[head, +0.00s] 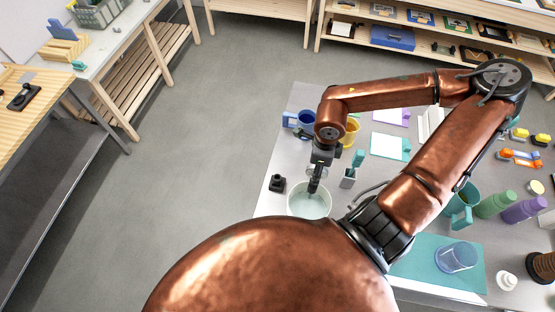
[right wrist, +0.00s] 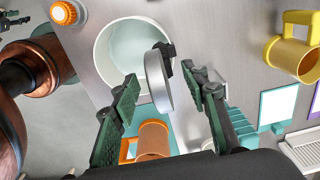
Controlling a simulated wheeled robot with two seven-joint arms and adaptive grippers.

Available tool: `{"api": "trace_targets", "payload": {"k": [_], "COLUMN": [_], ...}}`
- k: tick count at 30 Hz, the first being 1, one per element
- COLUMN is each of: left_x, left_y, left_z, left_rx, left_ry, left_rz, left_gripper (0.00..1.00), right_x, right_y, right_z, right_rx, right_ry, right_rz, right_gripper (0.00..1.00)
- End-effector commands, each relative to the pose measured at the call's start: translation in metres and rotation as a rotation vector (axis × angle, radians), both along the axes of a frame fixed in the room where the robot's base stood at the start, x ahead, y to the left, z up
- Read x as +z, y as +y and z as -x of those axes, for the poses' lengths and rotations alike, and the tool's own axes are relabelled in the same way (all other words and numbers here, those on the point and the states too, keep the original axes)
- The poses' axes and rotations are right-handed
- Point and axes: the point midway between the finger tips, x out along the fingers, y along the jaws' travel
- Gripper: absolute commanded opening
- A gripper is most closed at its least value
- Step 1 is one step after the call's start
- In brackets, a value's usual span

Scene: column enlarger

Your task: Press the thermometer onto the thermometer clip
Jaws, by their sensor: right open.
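The thermometer (right wrist: 158,82) shows in the right wrist view as a round silver-rimmed dial seen nearly edge-on. It stands at the rim of the white bowl (right wrist: 103,60), which also shows in the head view (head: 292,203). A small black part (right wrist: 166,52), probably the thermometer clip, is close beside the dial. I cannot tell whether the two are joined. My right gripper (right wrist: 167,88) is open, with a finger on each side of the dial and gaps visible. In the head view the right gripper (head: 314,182) is over the bowl.
A yellow mug (right wrist: 290,57) stands right of the bowl in the wrist view, and an orange mug (right wrist: 153,139) stands near the bowl. An orange-capped bottle (right wrist: 64,13) is at upper left. My right arm hides part of the table in the head view.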

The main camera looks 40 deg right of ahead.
Motion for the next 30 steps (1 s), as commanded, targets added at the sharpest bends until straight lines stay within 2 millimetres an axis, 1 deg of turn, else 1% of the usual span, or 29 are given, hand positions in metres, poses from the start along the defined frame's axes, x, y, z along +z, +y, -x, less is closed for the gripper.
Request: {"api": "trace_targets", "payload": {"k": [1, 19, 30], "left_x": [0.003, 0.023, 0.024], "left_y": [0.000, 0.000, 0.000], "left_z": [0.000, -0.001, 0.000], "left_rx": [0.000, 0.000, 0.000], "left_ry": [0.000, -0.001, -0.001], "left_rz": [0.000, 0.000, 0.000], "left_gripper": [0.40, 0.40, 0.40], "right_x": [0.004, 0.026, 0.028], "right_y": [0.000, 0.000, 0.000], "right_z": [0.000, 0.000, 0.000], "right_rx": [0.000, 0.000, 0.000], "right_ry": [0.000, 0.000, 0.000], "right_rz": [0.000, 0.000, 0.000], "right_gripper": [0.41, 0.41, 0.41]}}
